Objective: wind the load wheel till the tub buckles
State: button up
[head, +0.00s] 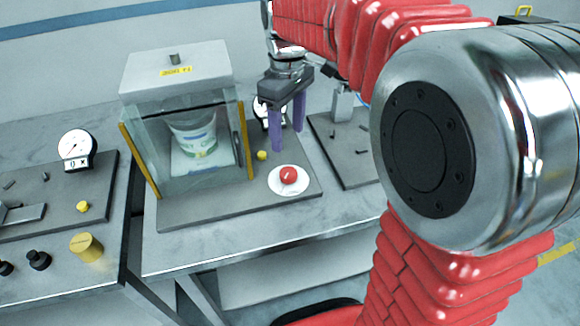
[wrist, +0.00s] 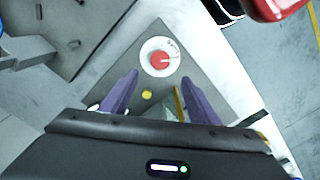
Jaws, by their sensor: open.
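The tub (head: 193,132), white with a green label, stands upright inside a clear-walled test box (head: 177,62) in the head view. I can make out no buckle in its wall. A red knob on a white marked dial (head: 289,175), apparently the load wheel, sits on the grey base plate to the right of the box. In the wrist view the wheel (wrist: 160,60) lies just beyond the fingertips. My gripper (head: 287,141) is open and empty, with its purple fingers pointing down above the plate, behind and apart from the wheel. Its fingers also show in the wrist view (wrist: 159,77).
A small yellow knob (head: 262,155) sits between box and wheel. A dial gauge (head: 261,112) is partly hidden behind my gripper. Another station with a gauge (head: 76,145) and a yellow cylinder (head: 86,247) stands left. A grey plate (head: 345,150) lies right.

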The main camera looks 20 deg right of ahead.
aim_at(289, 172)
notch_tip(289, 172, down, 13)
jog(key=shift+r, duration=0.1)
dwell(0.5)
jog(key=c, duration=1)
jog(key=shift+d, duration=0.2)
jog(key=shift+c, duration=0.2)
jog(key=shift+a, duration=0.1)
